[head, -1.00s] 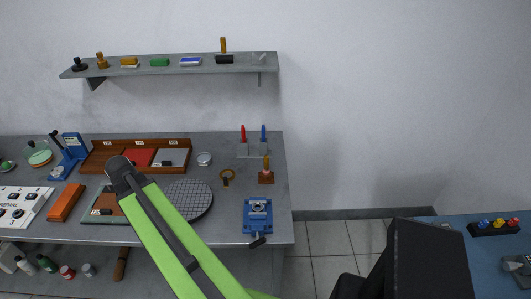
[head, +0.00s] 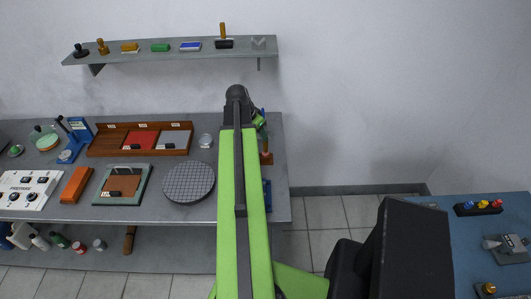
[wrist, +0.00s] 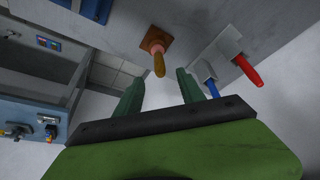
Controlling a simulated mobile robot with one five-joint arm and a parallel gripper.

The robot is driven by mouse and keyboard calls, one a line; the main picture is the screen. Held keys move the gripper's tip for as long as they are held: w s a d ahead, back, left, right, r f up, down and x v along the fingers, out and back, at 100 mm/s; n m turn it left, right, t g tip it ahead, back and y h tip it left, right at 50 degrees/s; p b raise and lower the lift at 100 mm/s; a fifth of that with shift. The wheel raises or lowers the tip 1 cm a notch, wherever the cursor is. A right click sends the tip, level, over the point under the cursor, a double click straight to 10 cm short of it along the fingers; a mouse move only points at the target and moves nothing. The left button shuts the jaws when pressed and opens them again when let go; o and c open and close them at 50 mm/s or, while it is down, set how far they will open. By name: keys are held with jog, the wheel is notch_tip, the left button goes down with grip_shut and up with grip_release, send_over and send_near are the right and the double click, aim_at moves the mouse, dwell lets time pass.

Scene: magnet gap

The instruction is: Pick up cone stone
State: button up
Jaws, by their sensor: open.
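An orange-brown tapered piece, likely the cone stone (wrist: 158,62), stands on a square brown base (wrist: 155,40) in the wrist view. In the head view the cone (head: 266,145) is upright on the workbench, just right of my arm, its base partly covered. My gripper (wrist: 160,78) is open and empty. In the wrist view its two dark green fingers lie to either side of the cone's tip. I cannot tell whether they touch it. In the head view the fingers are mostly hidden behind my wrist.
A red-handled tool (wrist: 248,70) and a blue-handled tool (wrist: 212,88) stand close to the right finger in the wrist view. A round gridded plate (head: 188,182) lies left of my arm. A wall shelf (head: 180,52) hangs above the bench. A blue table (head: 450,280) is at right.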

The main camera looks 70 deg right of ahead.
aim_at(267, 147)
jog(key=b+x, duration=1)
jog(key=x, duration=0.3)
jog(key=shift+w+d, duration=0.1)
jog(key=shift+d, duration=0.05)
jog(key=shift+r, duration=0.2)
grip_shut()
